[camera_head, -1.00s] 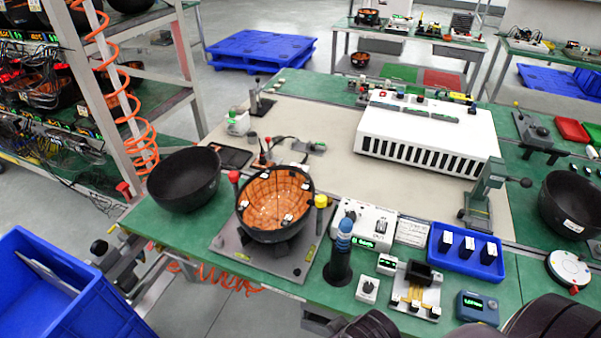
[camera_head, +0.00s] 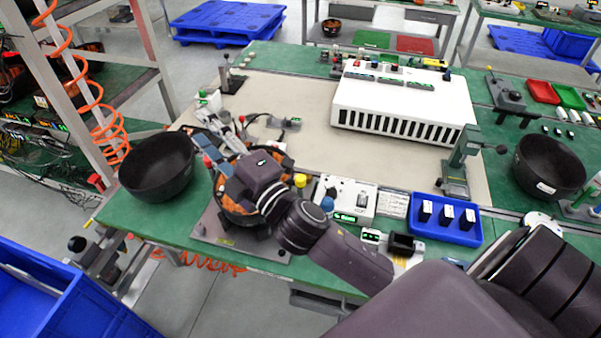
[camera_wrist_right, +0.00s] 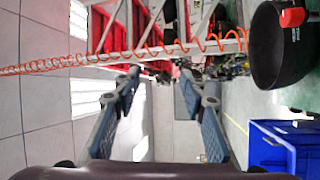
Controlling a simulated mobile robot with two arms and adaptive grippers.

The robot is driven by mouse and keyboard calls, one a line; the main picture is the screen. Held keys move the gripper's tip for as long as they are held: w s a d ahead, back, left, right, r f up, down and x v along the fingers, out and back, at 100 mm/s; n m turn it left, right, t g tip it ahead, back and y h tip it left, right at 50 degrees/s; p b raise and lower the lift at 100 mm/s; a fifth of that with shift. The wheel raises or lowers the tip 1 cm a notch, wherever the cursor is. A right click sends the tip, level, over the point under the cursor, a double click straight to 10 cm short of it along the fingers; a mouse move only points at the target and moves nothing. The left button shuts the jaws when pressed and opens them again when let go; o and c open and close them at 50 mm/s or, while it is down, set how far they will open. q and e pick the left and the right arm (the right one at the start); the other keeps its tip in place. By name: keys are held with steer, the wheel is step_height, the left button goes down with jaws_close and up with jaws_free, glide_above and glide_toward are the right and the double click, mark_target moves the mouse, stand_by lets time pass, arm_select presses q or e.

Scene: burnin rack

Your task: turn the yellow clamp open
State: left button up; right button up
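The yellow clamp (camera_head: 300,180) shows as a yellow cap at the right rim of the round fixture on a grey base plate (camera_head: 213,233). The orange-lined black bowl (camera_head: 232,206) in that fixture is mostly hidden by my right wrist. My right gripper (camera_head: 213,145) is above the bowl's far left side, left of the yellow clamp and apart from it. In the right wrist view its fingers (camera_wrist_right: 160,76) are spread with nothing between them. A red cap (camera_head: 207,160) shows beside the fingers; I cannot tell whether they touch. My left gripper is out of view.
An empty black bowl (camera_head: 157,166) stands left of the fixture. A white slotted box (camera_head: 405,110) and a blue tray (camera_head: 445,228) are to the right. A rack with a coiled orange hose (camera_head: 100,125) and a blue crate (camera_head: 75,300) flank the table's left.

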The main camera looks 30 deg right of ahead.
steer(key=s+a+r+n+y, duration=0.1)
steer(key=a+r+n+y, duration=0.65)
steer(key=n, duration=0.25)
steer(key=s+a+n+g+y, duration=0.3)
steer(key=a+n+g+y, duration=0.35)
steer(key=n, duration=0.45)
steer(key=n+g+h, duration=1.3)
steer(key=n+h, duration=0.5)
steer(key=h, duration=0.1)
glide_above(301, 177)
step_height(301, 177, down, 18)
steer(key=shift+d+f, duration=0.1)
steer(key=shift+f, duration=0.2)
step_height(301, 177, down, 6)
steer(key=shift+r+p, duration=0.1)
steer(key=shift+p, duration=1.15)
steer(key=shift+f, duration=0.65)
